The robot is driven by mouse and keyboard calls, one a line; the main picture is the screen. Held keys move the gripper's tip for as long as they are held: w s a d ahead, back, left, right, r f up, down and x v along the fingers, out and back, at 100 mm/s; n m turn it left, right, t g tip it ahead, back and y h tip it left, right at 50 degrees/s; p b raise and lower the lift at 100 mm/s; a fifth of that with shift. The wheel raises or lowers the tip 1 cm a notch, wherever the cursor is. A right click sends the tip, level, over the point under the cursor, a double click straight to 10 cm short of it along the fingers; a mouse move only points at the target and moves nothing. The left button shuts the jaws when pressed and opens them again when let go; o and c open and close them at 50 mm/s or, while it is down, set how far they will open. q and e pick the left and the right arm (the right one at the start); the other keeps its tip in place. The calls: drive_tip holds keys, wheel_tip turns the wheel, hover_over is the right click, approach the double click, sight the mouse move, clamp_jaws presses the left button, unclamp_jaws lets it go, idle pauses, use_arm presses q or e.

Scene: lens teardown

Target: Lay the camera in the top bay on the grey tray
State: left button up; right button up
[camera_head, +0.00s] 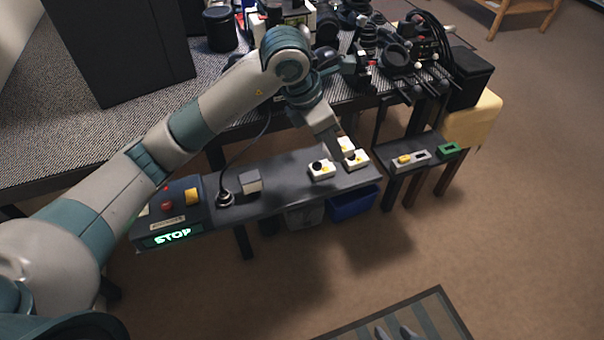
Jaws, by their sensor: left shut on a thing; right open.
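My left gripper (338,150) points down over the right end of a narrow dark bench. It is shut on a small white block (346,144) with dark parts, partly hidden by the fingers. I cannot tell for sure that this is the camera. A white block with a black round top (356,158) stands right beside it, and a similar one (321,168) is to the left. A small grey tray (422,155) with a yellow piece (404,160) lies on a side shelf to the right. My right gripper (395,333) appears as two open grey tips at the bottom edge.
A blue bin (353,203) sits below the bench. The rear table (70,155) holds crowded equipment.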

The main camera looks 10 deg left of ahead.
use_arm(q)
drive_tip(key=s+a+f, duration=0.1)
drive_tip(key=a+f, duration=0.1)
drive_tip(key=a, duration=0.1)
drive_tip(key=a+f, duration=0.2)
drive_tip(key=a, duration=0.2)
drive_tip(key=s+a+f, duration=0.1)
drive_tip(key=a+f, duration=0.2)
drive_tip(key=a, duration=0.1)
drive_tip(key=shift+s+a, duration=0.15)
drive_tip(key=shift+s, duration=0.15)
use_arm(e)
drive_tip(key=shift+a, duration=0.15)
use_arm(q)
drive_tip(key=shift+f, duration=0.1)
wheel_tip(320, 180, down, 3)
drive_tip(key=shift+f, duration=0.4)
use_arm(e)
drive_tip(key=shift+a, duration=0.15)
use_arm(q)
drive_tip(key=shift+f+b, duration=0.2)
drive_tip(key=shift+b, duration=0.15)
drive_tip(key=o, duration=1.1)
drive_tip(key=shift+r, duration=0.1)
drive_tip(key=shift+c, duration=0.2)
use_arm(e)
drive_tip(key=shift+w+r+t, duration=0.1)
drive_tip(key=shift+w+t, duration=0.05)
drive_tip(key=shift+t, duration=0.15)
